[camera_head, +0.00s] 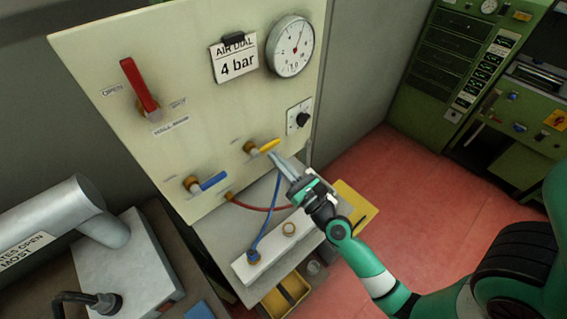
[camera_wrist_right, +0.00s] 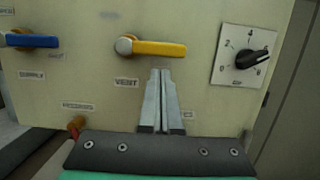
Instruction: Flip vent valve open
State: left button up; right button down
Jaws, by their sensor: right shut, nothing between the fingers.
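The vent valve has a yellow lever (camera_head: 264,146) on a brass body, mounted on the cream panel (camera_head: 200,120). In the right wrist view the yellow lever (camera_wrist_right: 160,49) lies horizontal, pointing right from its pivot, above a label that reads like VENT (camera_wrist_right: 126,82). My right gripper (camera_head: 273,155) is shut and empty. In the right wrist view its fingertips (camera_wrist_right: 160,72) sit just below the lever; I cannot tell whether they touch it. My left gripper is not in view.
A blue lever (camera_head: 212,181) is left of the yellow one, and a large red lever (camera_head: 139,86) is higher up. A black knob (camera_head: 302,119) is to the right. A gauge (camera_head: 290,46) is above. Blue and red hoses (camera_head: 264,207) run below, over a white block (camera_head: 272,255).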

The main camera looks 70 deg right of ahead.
jog(key=shift+r, duration=0.4)
jog(key=shift+d+r+n, duration=0.1)
jog(key=shift+r+n, duration=0.05)
jog(key=shift+n, duration=0.35)
